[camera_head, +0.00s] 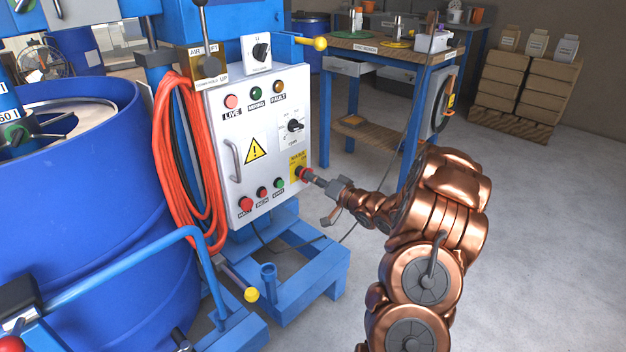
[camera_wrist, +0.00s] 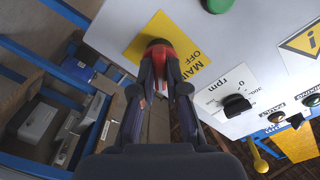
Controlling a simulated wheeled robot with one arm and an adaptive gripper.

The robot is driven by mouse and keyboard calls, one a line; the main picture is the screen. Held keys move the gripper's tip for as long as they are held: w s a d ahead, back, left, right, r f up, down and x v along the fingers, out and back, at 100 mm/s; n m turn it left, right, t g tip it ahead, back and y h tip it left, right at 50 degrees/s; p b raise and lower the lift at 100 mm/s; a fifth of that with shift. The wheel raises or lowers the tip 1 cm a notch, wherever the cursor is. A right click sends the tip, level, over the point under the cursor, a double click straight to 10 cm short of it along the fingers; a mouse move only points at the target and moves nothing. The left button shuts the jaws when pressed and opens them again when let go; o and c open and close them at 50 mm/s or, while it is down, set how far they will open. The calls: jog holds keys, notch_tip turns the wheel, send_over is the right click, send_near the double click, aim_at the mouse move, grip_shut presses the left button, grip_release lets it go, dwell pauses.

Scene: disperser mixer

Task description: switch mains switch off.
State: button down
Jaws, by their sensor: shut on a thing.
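The mains switch is a red rotary knob (camera_head: 304,174) on a yellow plate (camera_head: 297,160), at the lower right of the white control panel (camera_head: 217,118). In the wrist view the red knob (camera_wrist: 171,43) stands in front of the yellow plate (camera_wrist: 196,68), whose lettering is partly covered. My gripper (camera_head: 313,179) reaches the panel from the right. In the wrist view both fingers of my gripper (camera_wrist: 162,78) close on the knob from either side. The fingers hide part of the knob, and I cannot read its exact position.
Push buttons (camera_head: 246,204) sit left of the switch, and an rpm dial (camera_head: 295,126) sits above it. Orange hose (camera_head: 180,160) hangs left of the panel beside a blue drum (camera_head: 90,220). A blue base frame (camera_head: 305,275) stands below. The floor to the right is clear.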

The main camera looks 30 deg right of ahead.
jog(key=shift+n, duration=0.3)
jog(key=n+b, duration=0.5)
jog(key=n, duration=1.2)
jog(key=shift+f, duration=0.1)
dwell(0.3)
jog(key=shift+n, duration=0.3)
dwell(0.3)
jog(key=c, duration=1.2)
grip_release()
jog(key=shift+s, duration=0.1)
